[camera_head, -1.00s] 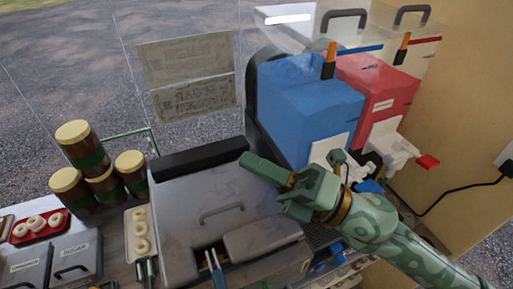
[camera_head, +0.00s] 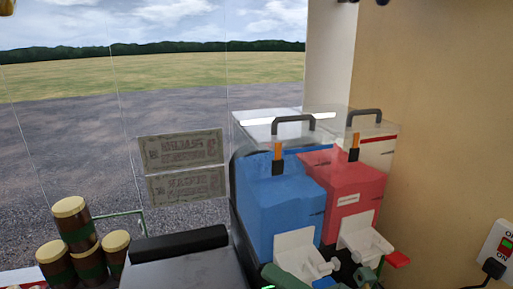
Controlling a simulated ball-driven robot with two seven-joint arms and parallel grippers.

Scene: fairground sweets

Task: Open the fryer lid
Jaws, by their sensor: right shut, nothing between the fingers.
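The grey metal fryer lid (camera_head: 190,272) is at the bottom of the head view, cut off by the lower edge. Its back part lies flat in front of a black bar (camera_head: 180,243), and its handle is out of view. My right gripper (camera_head: 286,277) shows only as green parts at the bottom edge, right of the lid and in front of the blue drink machine. It is shut and empty, apart from the lid as far as I can see. My left gripper is not in view.
A blue drink machine (camera_head: 283,205) and a red one (camera_head: 345,185) with white taps stand right of the fryer. Striped jars (camera_head: 75,225) are stacked at the left.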

